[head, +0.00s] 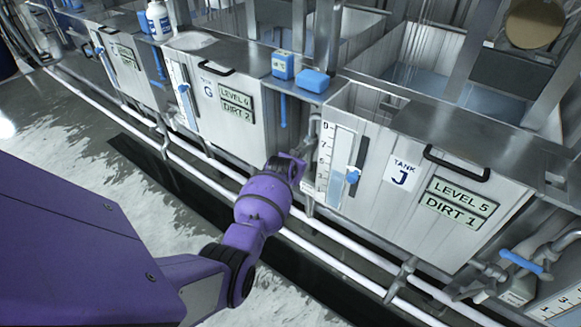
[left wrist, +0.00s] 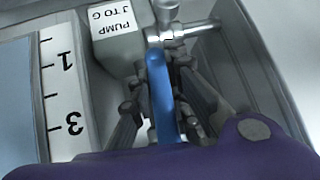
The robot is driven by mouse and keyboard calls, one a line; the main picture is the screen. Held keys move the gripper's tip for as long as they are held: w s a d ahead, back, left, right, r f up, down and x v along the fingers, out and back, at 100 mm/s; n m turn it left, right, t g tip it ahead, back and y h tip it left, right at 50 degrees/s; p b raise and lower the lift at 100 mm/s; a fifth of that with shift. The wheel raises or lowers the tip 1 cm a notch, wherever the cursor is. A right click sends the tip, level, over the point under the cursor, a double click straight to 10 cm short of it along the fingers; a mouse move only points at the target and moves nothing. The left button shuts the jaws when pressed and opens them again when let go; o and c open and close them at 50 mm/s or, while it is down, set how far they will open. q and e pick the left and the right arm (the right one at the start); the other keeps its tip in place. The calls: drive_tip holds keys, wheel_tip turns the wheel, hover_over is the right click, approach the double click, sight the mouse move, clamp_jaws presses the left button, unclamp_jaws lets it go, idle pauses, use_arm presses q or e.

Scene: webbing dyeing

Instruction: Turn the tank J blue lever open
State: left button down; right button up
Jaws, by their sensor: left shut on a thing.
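Tank J (head: 462,165) is a pale tank with a "LEVEL 5" and "DIRT 1" plate and a level gauge (head: 337,160) on its left side. My left gripper (head: 303,160) reaches in beside the gauge at tank J's left corner. In the left wrist view the blue lever (left wrist: 159,90) lies between my gripper's dark fingers, which are shut on it. The lever's far end meets a metal pipe valve (left wrist: 180,32) next to a box labelled "PUMP J TO G" (left wrist: 117,33). In the head view my gripper hides this lever.
White pipes (head: 340,255) run low along the tank fronts. Tank G (head: 228,105) stands to the left. Two blue boxes (head: 314,81) sit on the ledge above. Another blue valve handle (head: 522,262) is at the lower right. The floor in front is clear.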

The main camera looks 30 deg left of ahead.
use_arm(q)
drive_tip(key=shift+w+d+r+n+h, duration=0.1)
drive_tip(key=shift+d+r+n+h, duration=0.05)
drive_tip(key=shift+d+n+h, duration=0.35)
idle(0.3)
drive_tip(key=c, duration=1.6)
unclamp_jaws()
drive_tip(key=shift+c, duration=0.2)
drive_tip(key=v, duration=1.2)
